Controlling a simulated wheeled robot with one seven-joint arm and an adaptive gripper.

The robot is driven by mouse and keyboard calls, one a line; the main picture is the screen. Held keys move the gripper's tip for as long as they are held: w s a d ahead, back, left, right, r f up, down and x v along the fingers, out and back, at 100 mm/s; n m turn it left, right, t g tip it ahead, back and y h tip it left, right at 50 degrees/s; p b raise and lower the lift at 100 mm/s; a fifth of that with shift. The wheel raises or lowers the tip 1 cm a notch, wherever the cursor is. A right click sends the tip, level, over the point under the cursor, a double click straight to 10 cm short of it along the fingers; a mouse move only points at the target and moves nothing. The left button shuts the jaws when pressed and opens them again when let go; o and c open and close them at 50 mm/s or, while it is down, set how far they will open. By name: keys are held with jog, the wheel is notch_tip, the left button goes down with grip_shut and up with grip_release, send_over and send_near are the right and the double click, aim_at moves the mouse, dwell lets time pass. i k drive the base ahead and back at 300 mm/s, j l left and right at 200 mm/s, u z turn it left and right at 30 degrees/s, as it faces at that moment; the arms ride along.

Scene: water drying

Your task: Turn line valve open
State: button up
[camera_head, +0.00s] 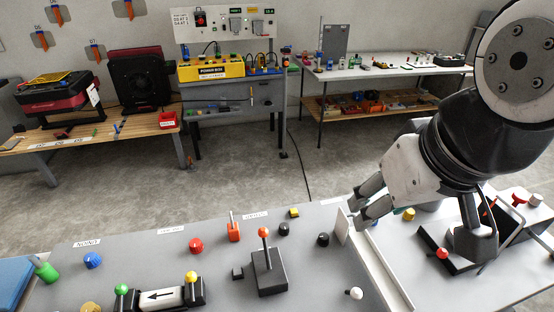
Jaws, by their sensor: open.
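My gripper (353,216) is at the right of the view, its fingers pointing left and down over the bench's right part. They are apart, with nothing seen between them. A black box with an upright lever tipped with an orange-red ball (265,233) stands on the bench to the left of and below the gripper. A white block with a black arrow (160,297) lies further left, with a green knob (121,290) and a yellow knob (191,278) at its ends. I cannot tell which of these is the line valve. The gripper touches neither.
A thin white upright plate (342,226) stands near the fingertips. Small coloured parts, among them a black knob (323,239) and a red knob (196,244), are spread on the grey bench (330,285). At the right, a red-knobbed device is partly under my arm. Worktables stand behind, across open floor.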

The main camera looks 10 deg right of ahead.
aim_at(196, 246)
jog(key=u, duration=0.8)
jog(key=k+j+z, duration=0.2)
jog(key=j, duration=0.2)
jog(key=i+l+u, duration=0.1)
